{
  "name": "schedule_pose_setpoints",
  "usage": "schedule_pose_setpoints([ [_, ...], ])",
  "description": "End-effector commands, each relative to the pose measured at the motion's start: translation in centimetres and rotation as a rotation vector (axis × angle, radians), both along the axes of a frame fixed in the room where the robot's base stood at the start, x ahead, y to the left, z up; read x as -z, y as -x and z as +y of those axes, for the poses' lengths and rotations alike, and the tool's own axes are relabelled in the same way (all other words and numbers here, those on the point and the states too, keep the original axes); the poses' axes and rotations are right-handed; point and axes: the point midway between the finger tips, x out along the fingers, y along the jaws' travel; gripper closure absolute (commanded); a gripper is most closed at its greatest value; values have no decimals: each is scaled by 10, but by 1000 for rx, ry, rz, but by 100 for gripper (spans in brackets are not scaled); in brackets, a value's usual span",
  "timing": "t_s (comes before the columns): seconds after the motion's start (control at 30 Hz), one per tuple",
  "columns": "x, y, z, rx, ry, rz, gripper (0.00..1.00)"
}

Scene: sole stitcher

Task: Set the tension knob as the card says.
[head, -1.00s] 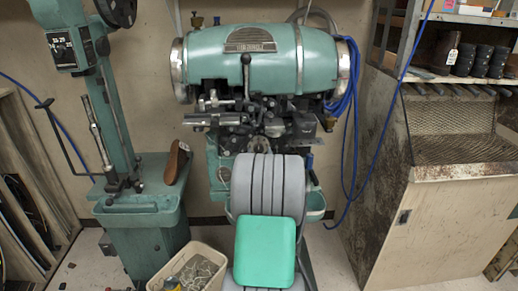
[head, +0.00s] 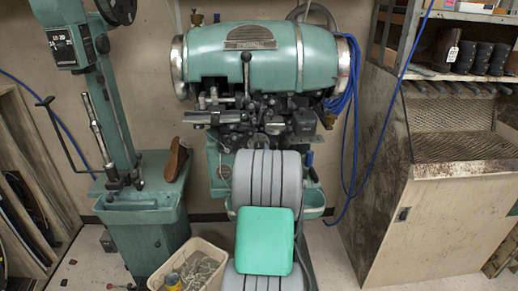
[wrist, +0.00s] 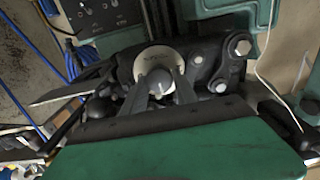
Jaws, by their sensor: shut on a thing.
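In the wrist view a round grey knob (wrist: 160,82) sits in front of a pale disc (wrist: 176,57) with small dark marks that I cannot read. The two dark fingers of my gripper (wrist: 160,88) are on either side of the knob and shut on it. The knob's pointer cannot be made out. In the head view the green stitching machine (head: 245,60) stands ahead, and my grey and green arm covers its lower front. My gripper and the knob cannot be made out there. I cannot make out a card in either view.
A tall green machine (head: 115,110) stands at the left, with a brown shoe (head: 176,158) on its base. A bin (head: 190,268) stands on the floor. Blue cable (head: 345,130) hangs at the right, beside a wooden cabinet (head: 430,215). Dark metal parts crowd around the knob.

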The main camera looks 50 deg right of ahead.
Motion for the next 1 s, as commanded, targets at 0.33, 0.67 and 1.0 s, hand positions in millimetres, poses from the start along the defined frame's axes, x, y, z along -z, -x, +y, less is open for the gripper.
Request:
schedule_pose_setpoints([
  [0.33,1,0,0,1,-5,-6,100],
  [0.67,5,1,0,0,-92,-106,100],
  [1.0,6,2,-1,1,-275,-316,100],
])
